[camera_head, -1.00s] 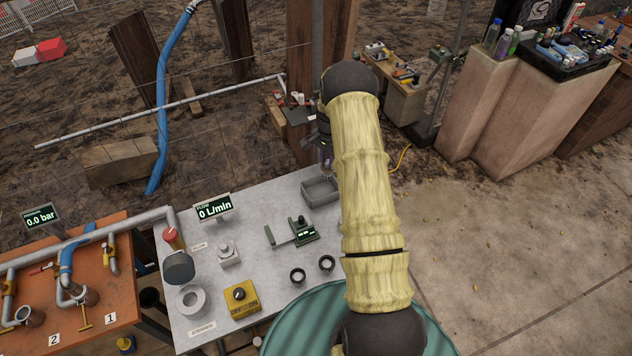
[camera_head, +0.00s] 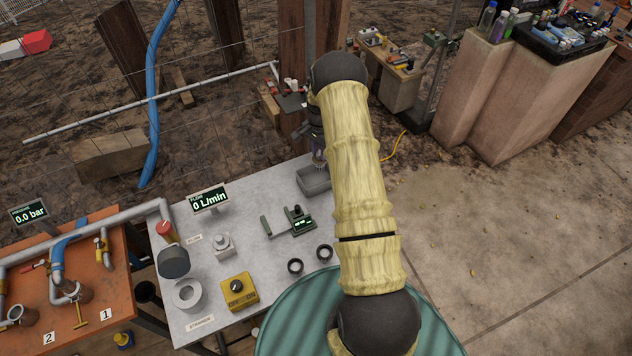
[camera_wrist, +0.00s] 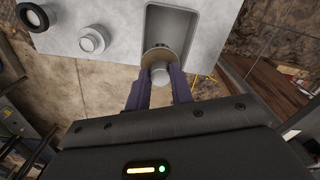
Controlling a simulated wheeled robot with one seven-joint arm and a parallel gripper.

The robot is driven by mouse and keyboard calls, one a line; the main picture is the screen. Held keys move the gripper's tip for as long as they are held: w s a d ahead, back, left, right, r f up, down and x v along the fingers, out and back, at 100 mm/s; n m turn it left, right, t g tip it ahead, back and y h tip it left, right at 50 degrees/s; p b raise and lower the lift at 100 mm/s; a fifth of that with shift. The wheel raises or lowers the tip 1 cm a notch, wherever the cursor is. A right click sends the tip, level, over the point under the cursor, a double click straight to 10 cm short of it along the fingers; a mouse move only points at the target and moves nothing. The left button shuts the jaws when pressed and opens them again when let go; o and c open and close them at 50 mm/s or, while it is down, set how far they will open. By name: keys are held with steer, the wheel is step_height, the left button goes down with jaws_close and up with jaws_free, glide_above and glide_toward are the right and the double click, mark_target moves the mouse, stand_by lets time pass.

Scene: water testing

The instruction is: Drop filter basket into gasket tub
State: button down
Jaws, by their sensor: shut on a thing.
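The filter basket, a short round piece with a tan flange and a pale grey end (camera_wrist: 160,62), is between my gripper's fingers (camera_wrist: 157,88) in the wrist view. My gripper is shut on it. The gasket tub is a grey rectangular open box (camera_head: 313,182) at the far right corner of the white table. In the wrist view the tub (camera_wrist: 194,14) lies just beyond the basket, which overlaps its near end. In the head view my gripper (camera_head: 317,152) is above the tub's back edge, and my arm partly hides this area.
An orange bench (camera_head: 105,300) with pipes stands left. A green ribbed round surface (camera_head: 285,330) lies in front.

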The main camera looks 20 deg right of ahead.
steer(key=shift+s+d+f+b, duration=0.1)
steer(key=shift+d+f+b, duration=0.1)
steer(key=shift+f, duration=0.45)
steer(key=shift+s+d+f+b, duration=0.1)
steer(key=shift+d+f+b, duration=0.1)
steer(key=shift+f, duration=0.4)
steer(key=shift+a, duration=0.1)
steer(key=c, duration=1.1)
jaws_free()
steer(key=shift+c, duration=0.2)
steer(key=shift+w+a, duration=0.1)
steer(key=shift+r, duration=0.4)
step_height(320, 180, up, 17)
steer(key=b, duration=0.4)
steer(key=shift+f, duration=0.2)
